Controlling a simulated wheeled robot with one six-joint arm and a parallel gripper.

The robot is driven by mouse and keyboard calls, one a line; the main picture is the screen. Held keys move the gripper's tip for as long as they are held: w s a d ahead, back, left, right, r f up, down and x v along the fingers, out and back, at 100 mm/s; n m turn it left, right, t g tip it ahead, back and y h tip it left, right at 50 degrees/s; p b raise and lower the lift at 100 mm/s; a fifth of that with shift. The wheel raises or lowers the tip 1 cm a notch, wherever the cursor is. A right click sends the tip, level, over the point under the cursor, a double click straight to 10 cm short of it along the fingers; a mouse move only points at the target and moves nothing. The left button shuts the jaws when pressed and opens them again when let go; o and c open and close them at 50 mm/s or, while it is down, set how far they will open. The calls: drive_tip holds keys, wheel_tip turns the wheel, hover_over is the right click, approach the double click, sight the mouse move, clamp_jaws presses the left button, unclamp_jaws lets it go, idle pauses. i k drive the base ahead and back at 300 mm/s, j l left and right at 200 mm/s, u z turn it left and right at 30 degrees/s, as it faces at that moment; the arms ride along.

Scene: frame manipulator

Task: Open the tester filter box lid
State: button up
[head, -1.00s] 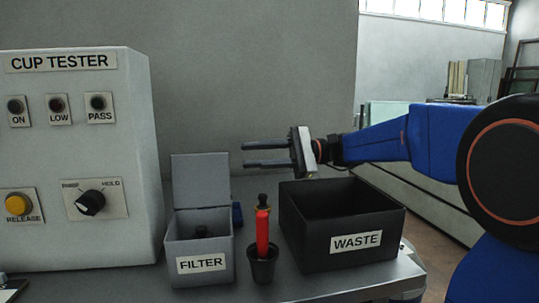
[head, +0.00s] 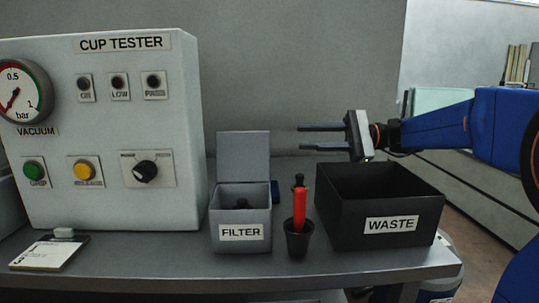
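The filter box (head: 241,218) is a small grey box labelled FILTER on the bench, right of the cup tester. Its lid (head: 244,155) stands upright at the back, so the box is open. A dark object (head: 242,203) shows inside; its shape is partly hidden by the front wall. My gripper (head: 310,137) is up and to the right of the box, above the back of the waste bin's left side. Its two fingers point left, are spread apart with nothing between them, and do not touch the lid.
A red-handled tool (head: 299,209) stands in a small black cup (head: 298,240) beside the filter box. A black waste bin (head: 380,230) is at right.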

sight(241, 157)
drive_tip(key=k, duration=0.9)
